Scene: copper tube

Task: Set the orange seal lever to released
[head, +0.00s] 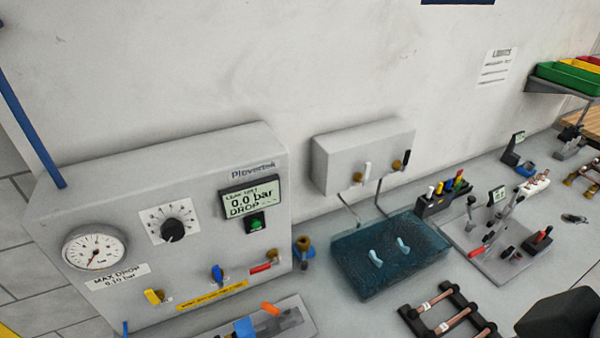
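The orange seal lever (271,308) shows at the bottom of the head view, on a flat grey fixture (299,318) in front of the leak test panel (190,215). The lever lies at a low slant, its orange tip towards the upper left. A blue part (244,327) sits to its left on the same fixture, cut off by the lower picture edge. No fingers of my left or right gripper show in this view, and nothing touches the lever.
The panel carries a gauge (95,247), a knob (171,230), a display reading 0.0 bar (251,198), and yellow (153,296), blue (217,274) and red (261,268) handles. A dark block (560,318) fills the lower right corner.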

